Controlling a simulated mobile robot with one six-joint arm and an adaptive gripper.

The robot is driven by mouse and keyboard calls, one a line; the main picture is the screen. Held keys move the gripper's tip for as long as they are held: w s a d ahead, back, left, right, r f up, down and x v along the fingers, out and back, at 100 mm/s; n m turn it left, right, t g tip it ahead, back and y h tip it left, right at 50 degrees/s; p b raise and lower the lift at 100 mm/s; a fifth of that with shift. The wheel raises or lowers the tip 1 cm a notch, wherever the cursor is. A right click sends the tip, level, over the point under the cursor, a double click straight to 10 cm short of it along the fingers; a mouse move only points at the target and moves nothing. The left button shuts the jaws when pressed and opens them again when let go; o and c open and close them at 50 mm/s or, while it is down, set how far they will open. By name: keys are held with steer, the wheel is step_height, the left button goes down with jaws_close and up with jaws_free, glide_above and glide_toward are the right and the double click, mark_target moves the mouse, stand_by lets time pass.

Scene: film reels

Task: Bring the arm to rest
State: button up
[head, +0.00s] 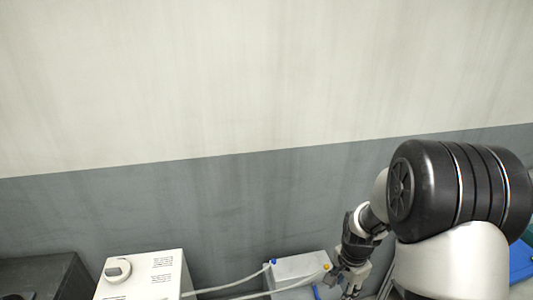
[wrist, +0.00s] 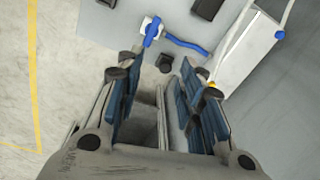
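My gripper (wrist: 154,88) is open in the wrist view. Its two blue-padded fingers stand apart, and I see nothing held between them. In the head view my arm reaches down at the right, and my gripper (head: 352,284) is low in the picture, beside the right end of a pale box (head: 300,266). The fingertips are too small and partly cut off there to make out. I cannot tell whether the gripper touches the box.
A white cabinet with a knob (head: 117,269) stands at lower left, next to a dark box (head: 35,277). Pale hoses (head: 228,285) run to the pale box. A blue valve handle (wrist: 152,32) lies beyond the fingers. The wall (head: 250,80) behind is bare.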

steer(key=s+a+r+n+t, duration=0.1)
steer(key=s+a+r+n, duration=0.2)
steer(key=r, duration=0.8)
steer(key=s+a+r+n+t, duration=0.1)
steer(key=s+a+r+n, duration=0.1)
steer(key=s+r+n, duration=0.3)
steer(key=s+a+r+n+t, duration=0.1)
steer(key=s+r+n, duration=0.4)
steer(key=s, duration=0.9)
step_height(320, 180, up, 4)
steer(key=shift+a+f+t, duration=0.25)
steer(key=shift+a+t, duration=0.15)
steer(key=shift+a, duration=0.4)
steer(key=shift+s+a, duration=0.1)
